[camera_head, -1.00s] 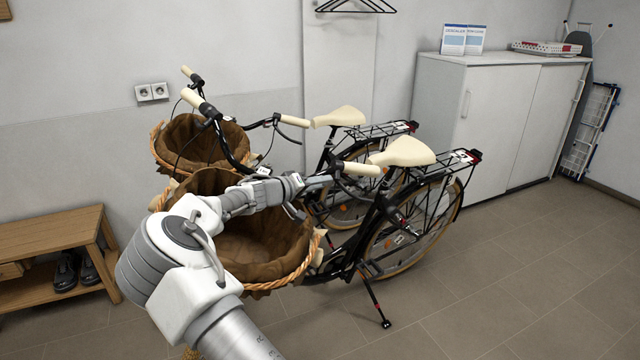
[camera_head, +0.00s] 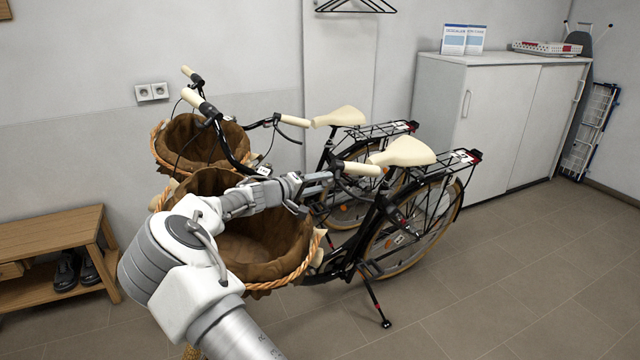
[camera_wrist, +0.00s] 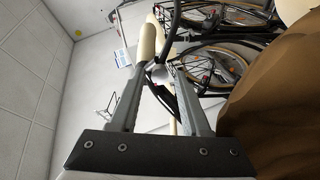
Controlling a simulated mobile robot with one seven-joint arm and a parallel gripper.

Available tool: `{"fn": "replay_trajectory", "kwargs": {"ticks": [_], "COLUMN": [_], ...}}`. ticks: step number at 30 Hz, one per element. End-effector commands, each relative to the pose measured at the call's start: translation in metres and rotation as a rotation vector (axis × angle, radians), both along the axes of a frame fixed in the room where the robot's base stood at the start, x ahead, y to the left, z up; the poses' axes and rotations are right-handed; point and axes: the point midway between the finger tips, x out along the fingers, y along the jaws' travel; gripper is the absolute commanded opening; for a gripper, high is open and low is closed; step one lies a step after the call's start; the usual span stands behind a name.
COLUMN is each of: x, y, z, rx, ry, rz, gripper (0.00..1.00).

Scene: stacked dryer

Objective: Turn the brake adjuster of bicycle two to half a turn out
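Two black bicycles stand side by side. I cannot read the number tags, so I cannot tell which is bicycle two. In the wrist view the two grey fingers of my gripper (camera_wrist: 156,74) are apart. The inner end of the cream grip (camera_wrist: 147,42) and the dark brake lever mount (camera_wrist: 158,76) lie at and between the fingertips. The brake adjuster is too small to make out, and I cannot tell if a finger touches the mount.
A basket with brown lining (camera_head: 262,262) is on the nearer bicycle, under my arm. The farther bicycle (camera_head: 340,150) and its basket (camera_head: 192,140) stand close behind. A wooden bench (camera_head: 52,232) is at left, a white cabinet (camera_head: 500,120) at right. Floor at front right is clear.

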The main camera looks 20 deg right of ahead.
Motion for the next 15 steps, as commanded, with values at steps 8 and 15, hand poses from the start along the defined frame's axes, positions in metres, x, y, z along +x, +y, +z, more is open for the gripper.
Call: {"fn": "replay_trajectory", "kwargs": {"ticks": [8, 15], "x": [0.000, -0.005], "y": [0.000, 0.015], "z": [0.000, 0.005], "rx": [0.000, 0.000], "ry": [-0.001, -0.002], "rz": [0.000, 0.003], "gripper": [0.57, 0.57]}}
